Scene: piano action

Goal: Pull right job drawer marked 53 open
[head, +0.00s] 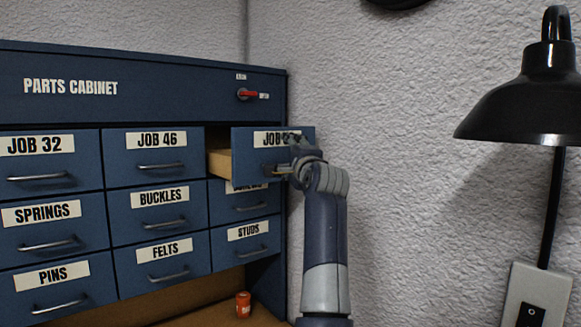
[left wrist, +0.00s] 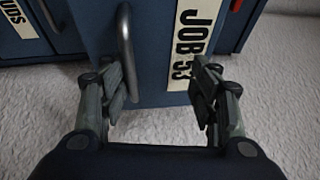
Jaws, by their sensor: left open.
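The blue drawer marked JOB 53 (head: 243,140) is in the top row at the right of the parts cabinet. It stands out from the cabinet, with its pale wooden side showing. My left gripper (head: 284,168) is at its front and hides part of its label and its handle. In the left wrist view the drawer front (left wrist: 155,30) carries the JOB 53 label and a metal handle (left wrist: 126,45). My open left gripper (left wrist: 163,82) has one finger close beside the handle and the other by the label. I cannot tell whether a finger touches the handle. My right gripper is not in view.
The parts cabinet (head: 180,88) has several other drawers, all shut, and a red-handled switch (head: 250,95). A small orange container (head: 243,304) stands below the drawers. A black lamp (head: 530,95) stands at the right before a white wall. Space right of the drawer is open.

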